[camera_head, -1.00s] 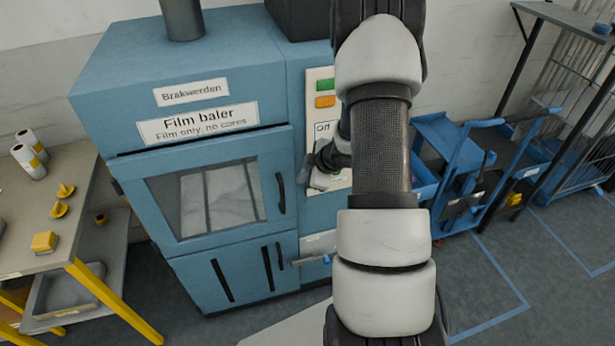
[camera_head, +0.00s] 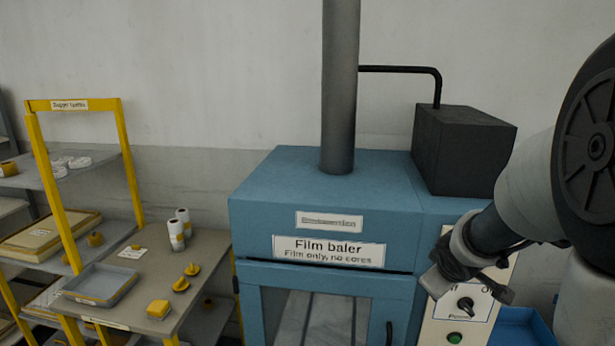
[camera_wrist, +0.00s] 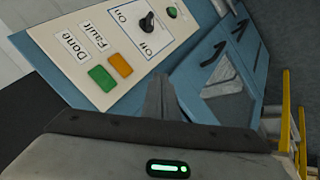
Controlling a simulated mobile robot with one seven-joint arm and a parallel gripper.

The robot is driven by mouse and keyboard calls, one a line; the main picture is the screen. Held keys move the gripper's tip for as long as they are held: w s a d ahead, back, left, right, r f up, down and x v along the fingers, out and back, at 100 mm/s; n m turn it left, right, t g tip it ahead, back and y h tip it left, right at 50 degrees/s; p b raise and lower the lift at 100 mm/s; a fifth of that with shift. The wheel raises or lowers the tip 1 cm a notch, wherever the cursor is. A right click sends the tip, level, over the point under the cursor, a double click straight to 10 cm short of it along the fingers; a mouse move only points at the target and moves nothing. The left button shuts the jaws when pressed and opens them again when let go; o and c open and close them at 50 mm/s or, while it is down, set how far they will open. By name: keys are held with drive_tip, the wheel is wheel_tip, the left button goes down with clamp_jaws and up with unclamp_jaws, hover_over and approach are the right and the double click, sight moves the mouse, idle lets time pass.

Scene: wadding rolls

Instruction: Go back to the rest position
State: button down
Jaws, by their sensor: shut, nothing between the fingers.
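My gripper (camera_wrist: 160,92) shows in the wrist view with its dark fingers together and nothing between them. In the head view my arm comes in from the right edge, and its end is in front of the baler's control panel, with the fingers hard to make out. The control panel (camera_head: 445,322) carries a black switch knob (camera_head: 466,303) and a green light (camera_head: 455,338). In the wrist view the panel (camera_wrist: 75,75) also shows a green button (camera_wrist: 103,78), an orange button (camera_wrist: 120,64) and the knob (camera_wrist: 147,22). The gripper appears apart from the panel.
The blue film baler (camera_head: 300,200) stands in the middle with a dark box (camera_head: 462,150) and a grey pipe (camera_head: 340,90) on top. At left is a table (camera_head: 212,262) with white rolls (camera_head: 177,232), yellow pieces and a grey tray (camera_head: 97,285). A yellow-framed rack (camera_head: 128,160) stands behind.

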drive_tip(key=s+a+r+m+g+y, duration=0.1)
drive_tip(key=s+a+r+m, duration=0.2)
drive_tip(key=s+a, duration=0.5)
drive_tip(key=s+a+r+m+g+y, duration=0.1)
drive_tip(key=s+a+r, duration=0.5)
drive_tip(key=s, duration=0.9)
drive_tip(key=shift+s+a+r+m+y, duration=0.15)
drive_tip(key=shift+s+a+m+y, duration=0.25)
drive_tip(key=shift+a+m, duration=0.55)
drive_tip(key=shift+w+d, duration=0.1)
